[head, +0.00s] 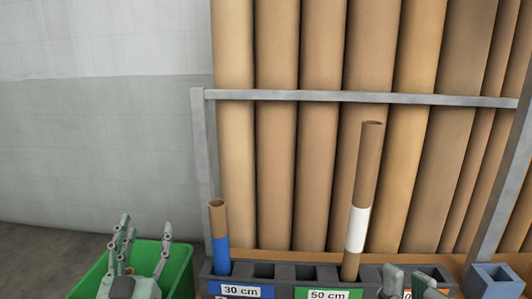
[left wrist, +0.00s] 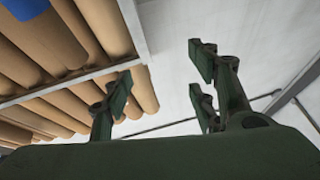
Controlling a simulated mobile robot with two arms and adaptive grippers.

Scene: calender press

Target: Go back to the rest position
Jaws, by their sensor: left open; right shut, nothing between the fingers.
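My left gripper (head: 146,228) points upward in front of a green bin at the lower left of the head view. Its fingers are spread and empty; they also show apart in the left wrist view (left wrist: 160,82). My right gripper (head: 408,279) shows only in part at the bottom edge, in front of the rack's right part. It is shut with nothing in it, and its lower part is out of frame.
A dark rack (head: 321,276) holds a short blue-banded tube (head: 220,240) at "30 cm" and a taller white-banded tube (head: 366,165), slightly tilted, at "50 cm". Green bin (head: 181,269); blue-grey box (head: 494,278). Large brown rolls (head: 276,130) stand behind a metal rail (head: 300,96).

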